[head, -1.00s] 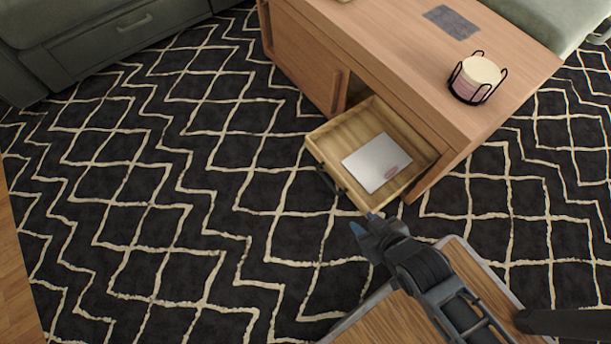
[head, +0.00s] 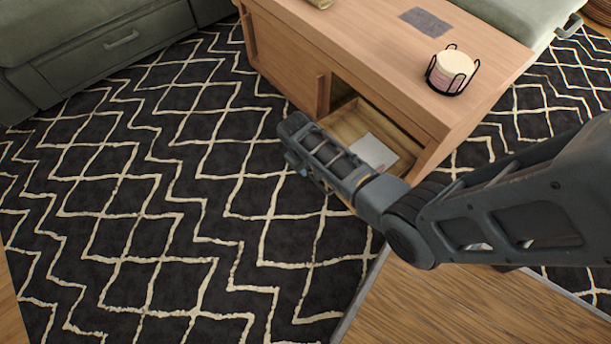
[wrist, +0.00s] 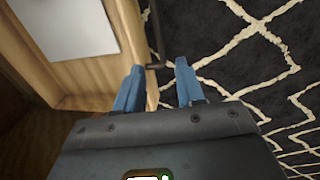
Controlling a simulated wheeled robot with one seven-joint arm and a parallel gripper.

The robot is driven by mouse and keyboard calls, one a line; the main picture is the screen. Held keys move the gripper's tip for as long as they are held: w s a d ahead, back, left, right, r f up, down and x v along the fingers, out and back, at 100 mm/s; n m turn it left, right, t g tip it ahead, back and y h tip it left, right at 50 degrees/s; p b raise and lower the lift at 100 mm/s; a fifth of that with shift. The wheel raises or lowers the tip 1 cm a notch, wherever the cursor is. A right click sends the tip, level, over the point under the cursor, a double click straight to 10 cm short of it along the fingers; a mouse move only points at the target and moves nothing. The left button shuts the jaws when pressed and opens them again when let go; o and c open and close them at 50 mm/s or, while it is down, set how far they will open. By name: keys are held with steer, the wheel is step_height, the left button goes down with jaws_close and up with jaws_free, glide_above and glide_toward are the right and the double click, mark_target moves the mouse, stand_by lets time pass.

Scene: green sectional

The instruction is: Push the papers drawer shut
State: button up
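The papers drawer (head: 356,122) is a light wooden drawer standing open from the wooden coffee table (head: 330,38). A pale paper (head: 373,153) lies in it, and the paper also shows in the wrist view (wrist: 65,25). My arm hides the drawer's front in the head view. In the wrist view, the dark bar handle (wrist: 156,35) runs along the outside of the drawer front. My gripper (wrist: 158,68) has its two blue fingers apart, one on each side of the front's edge near the handle's end. I cannot tell whether they touch it. The fingertips are hidden in the head view.
A wire holder with round coasters (head: 450,72) and a grey flat piece (head: 426,21) are on the tabletop. A green sofa (head: 110,45) stands at the back left. The black patterned rug (head: 150,215) left of the drawer is clear.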

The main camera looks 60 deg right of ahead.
mark_target(312, 177)
steer(key=f+b, duration=0.1)
steer(key=f, duration=0.1)
steer(key=d+f+b, duration=0.1)
steer(key=f+b, duration=0.1)
steer(key=f, duration=0.1)
steer(key=f+b, duration=0.1)
steer(key=f, duration=0.1)
steer(key=shift+s+d+f, duration=0.15)
steer(key=shift+s+f, duration=0.05)
jaws_close()
stand_by(0.5)
